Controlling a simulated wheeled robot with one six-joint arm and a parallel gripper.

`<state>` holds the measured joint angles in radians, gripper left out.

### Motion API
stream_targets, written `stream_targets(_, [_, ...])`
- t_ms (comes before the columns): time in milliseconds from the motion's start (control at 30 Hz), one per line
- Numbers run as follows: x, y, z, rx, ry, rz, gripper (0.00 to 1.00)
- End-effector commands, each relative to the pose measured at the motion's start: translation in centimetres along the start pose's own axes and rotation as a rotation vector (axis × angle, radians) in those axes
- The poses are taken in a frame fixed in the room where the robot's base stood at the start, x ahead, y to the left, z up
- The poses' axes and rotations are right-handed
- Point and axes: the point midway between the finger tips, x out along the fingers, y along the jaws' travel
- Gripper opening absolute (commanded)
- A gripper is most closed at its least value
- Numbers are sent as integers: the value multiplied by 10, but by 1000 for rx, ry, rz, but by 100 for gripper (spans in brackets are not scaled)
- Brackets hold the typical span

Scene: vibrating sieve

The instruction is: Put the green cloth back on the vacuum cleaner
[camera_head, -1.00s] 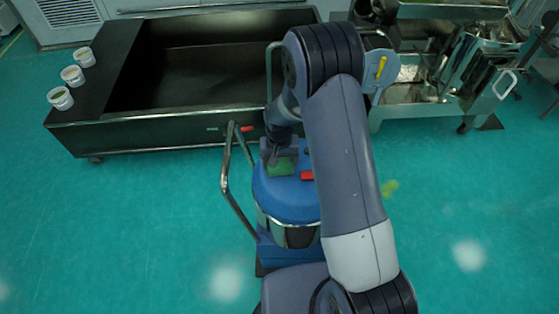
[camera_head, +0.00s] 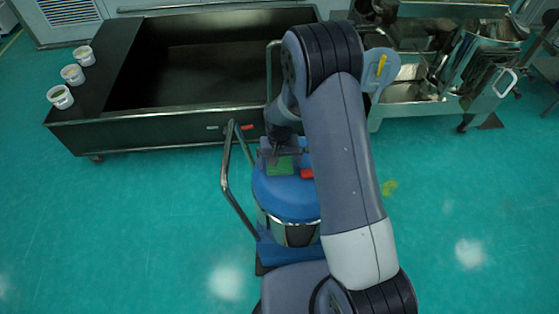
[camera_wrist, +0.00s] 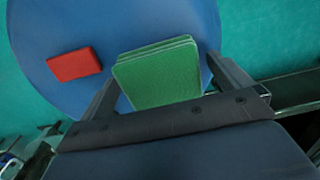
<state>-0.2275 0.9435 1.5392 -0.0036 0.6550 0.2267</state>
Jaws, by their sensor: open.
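The green cloth (camera_wrist: 158,76) looks like a folded stack of green layers on the blue top of the vacuum cleaner (camera_wrist: 40,25). In the head view the green cloth (camera_head: 281,166) is partly hidden by my gripper, and the blue vacuum cleaner (camera_head: 285,198) stands below my arm. My gripper (camera_wrist: 165,75) is open, with one finger on each side of the green cloth. Gaps show between the fingers and the cloth's far part. Whether the cloth rests fully on the top cannot be told.
A red block (camera_wrist: 74,65) lies on the blue top beside the green cloth. A metal handle (camera_head: 225,175) rises at the vacuum's left. A long dark trough (camera_head: 150,135) with several white tubs stands behind. The green floor on the left is clear.

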Motion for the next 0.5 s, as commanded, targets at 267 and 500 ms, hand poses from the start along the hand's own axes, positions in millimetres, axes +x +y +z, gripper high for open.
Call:
stream_targets(267, [-37,0,-1,0,6,-1,98])
stream_targets(500, [-84,0,-1,0,5,-1,98])
